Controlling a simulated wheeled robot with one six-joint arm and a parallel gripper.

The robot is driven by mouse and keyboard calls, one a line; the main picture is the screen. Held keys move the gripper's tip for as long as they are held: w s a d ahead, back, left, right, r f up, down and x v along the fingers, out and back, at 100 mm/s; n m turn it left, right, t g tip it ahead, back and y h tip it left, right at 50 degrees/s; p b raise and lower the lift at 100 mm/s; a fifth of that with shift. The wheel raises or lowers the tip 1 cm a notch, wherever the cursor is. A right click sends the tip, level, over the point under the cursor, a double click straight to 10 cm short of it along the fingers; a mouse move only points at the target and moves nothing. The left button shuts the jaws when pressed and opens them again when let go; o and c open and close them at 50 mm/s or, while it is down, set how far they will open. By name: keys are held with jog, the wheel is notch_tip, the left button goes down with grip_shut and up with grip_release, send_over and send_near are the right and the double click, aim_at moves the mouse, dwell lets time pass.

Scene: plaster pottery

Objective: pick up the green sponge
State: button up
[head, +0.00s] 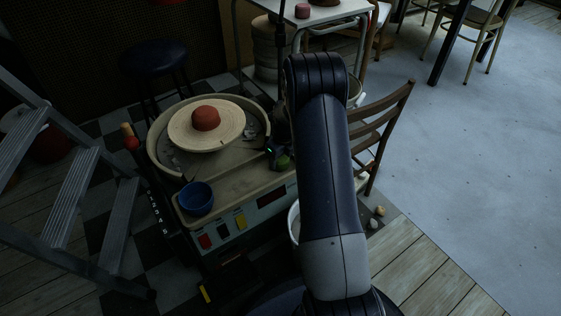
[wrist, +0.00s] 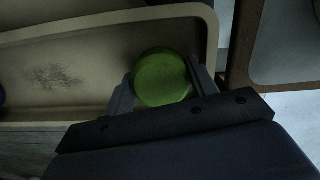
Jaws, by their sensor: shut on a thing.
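The green sponge (wrist: 162,79) is a round, flat-topped piece between the two fingers of my gripper (wrist: 160,88) in the wrist view. The fingers touch it on its left and right sides. In the head view a small part of the sponge (head: 283,161) shows beside my gripper (head: 277,156), at the right end of the pottery wheel's tan deck (head: 228,178). My arm hides part of that area. I cannot tell whether the sponge rests on the deck or is just above it.
A red lump of clay (head: 205,118) sits on the round wheel head (head: 180,131). A blue bowl (head: 196,198) stands on the deck's front left. A step ladder (head: 77,197) is at the left, a wooden chair (head: 381,125) at the right. Grey floor (head: 460,130) lies open on the right.

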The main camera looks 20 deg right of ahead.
notch_tip(320, 180, up, 10)
jog(key=p, duration=0.3)
jog(key=shift+p, duration=0.3)
jog(key=o, duration=0.4)
jog(key=c, duration=0.3)
